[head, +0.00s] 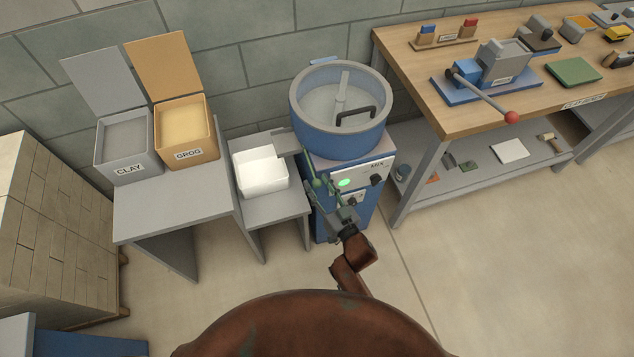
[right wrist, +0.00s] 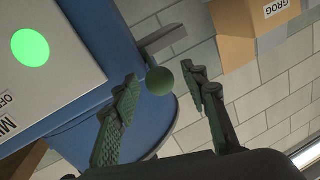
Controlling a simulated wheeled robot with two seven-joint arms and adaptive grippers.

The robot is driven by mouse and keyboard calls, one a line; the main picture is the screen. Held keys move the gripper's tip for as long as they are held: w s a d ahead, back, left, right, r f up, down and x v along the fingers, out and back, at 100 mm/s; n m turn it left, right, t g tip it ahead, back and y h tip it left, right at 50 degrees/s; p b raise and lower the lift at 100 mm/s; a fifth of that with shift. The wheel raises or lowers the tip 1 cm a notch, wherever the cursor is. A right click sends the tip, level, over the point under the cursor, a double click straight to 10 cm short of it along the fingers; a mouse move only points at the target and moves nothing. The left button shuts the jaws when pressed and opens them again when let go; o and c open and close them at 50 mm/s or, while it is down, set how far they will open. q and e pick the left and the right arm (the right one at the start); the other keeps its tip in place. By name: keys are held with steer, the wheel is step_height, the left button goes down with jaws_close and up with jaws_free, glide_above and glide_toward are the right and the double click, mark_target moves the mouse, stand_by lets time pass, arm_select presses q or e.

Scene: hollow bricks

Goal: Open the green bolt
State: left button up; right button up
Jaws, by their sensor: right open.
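The green bolt shows as a dark green round knob (right wrist: 160,81) in the right wrist view, on the side of the blue mixer (head: 338,125). In the head view the knob (head: 317,183) is small, left of the lit green button (head: 344,182). My right gripper (right wrist: 159,76) is open, one finger on each side of the knob in the picture. I cannot tell whether the fingertips reach around it or stop short, and I see no clear contact. In the head view the right gripper (head: 328,198) is at the mixer's front. My left gripper is not in view.
A white tub (head: 262,184) sits on a low grey stand left of the mixer. Open clay (head: 124,145) and grog (head: 186,134) boxes stand on a grey table farther left. A wooden workbench (head: 460,105) stands at right. The floor in the lower right is clear.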

steer(key=shift+w+a, duration=0.3)
steer(key=shift+w, duration=0.15)
steer(key=shift+c, duration=0.2)
jaws_close()
